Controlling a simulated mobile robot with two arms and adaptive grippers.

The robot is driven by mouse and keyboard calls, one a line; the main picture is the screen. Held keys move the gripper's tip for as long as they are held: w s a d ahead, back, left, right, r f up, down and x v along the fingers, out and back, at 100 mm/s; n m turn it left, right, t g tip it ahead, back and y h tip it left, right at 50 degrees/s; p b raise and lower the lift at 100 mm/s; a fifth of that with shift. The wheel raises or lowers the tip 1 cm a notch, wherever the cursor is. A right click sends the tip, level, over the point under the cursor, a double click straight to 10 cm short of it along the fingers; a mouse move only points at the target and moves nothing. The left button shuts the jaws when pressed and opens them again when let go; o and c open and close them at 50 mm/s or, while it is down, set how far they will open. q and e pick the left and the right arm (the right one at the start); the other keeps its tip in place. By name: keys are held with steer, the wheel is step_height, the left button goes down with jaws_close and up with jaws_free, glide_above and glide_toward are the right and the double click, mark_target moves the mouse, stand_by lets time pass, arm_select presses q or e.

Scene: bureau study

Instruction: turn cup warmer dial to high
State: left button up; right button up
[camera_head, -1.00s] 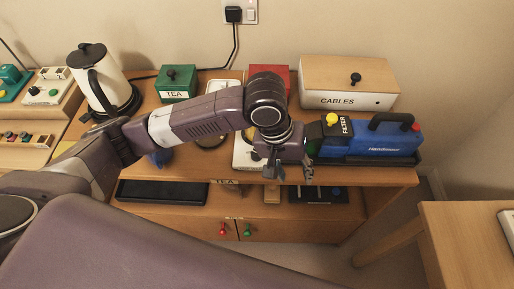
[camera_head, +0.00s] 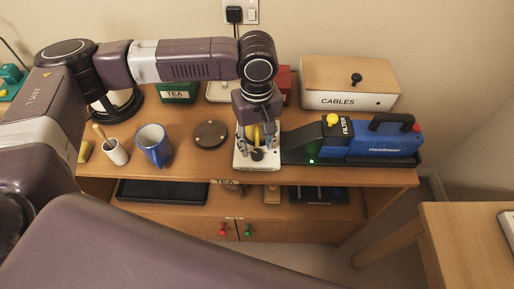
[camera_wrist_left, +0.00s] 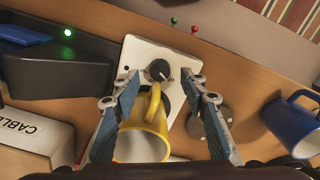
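The white cup warmer (camera_head: 243,160) stands near the front edge of the desk, with a dark round dial (camera_head: 257,155) on its front part. In the left wrist view the dial (camera_wrist_left: 158,70) shows a light pointer mark, but its labels are too small to read. A yellow mug (camera_wrist_left: 143,143) is on the warmer just behind the dial, its handle toward the dial; in the head view the mug (camera_head: 256,133) is partly hidden. My left gripper (camera_wrist_left: 158,79) points down over the warmer, open, with its fingers on either side of the dial and mug handle. My right gripper is not seen.
A blue mug (camera_head: 153,147), a white pot (camera_head: 115,152) and a dark round disc (camera_head: 210,134) stand to the left. A blue machine (camera_head: 378,140) on a black base is close on the right. A cables box (camera_head: 345,98) stands behind.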

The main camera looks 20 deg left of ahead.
mark_target(257, 155)
arm_select(q)
steer(key=shift+f, duration=1.45)
steer(key=shift+r, duration=0.1)
jaws_close()
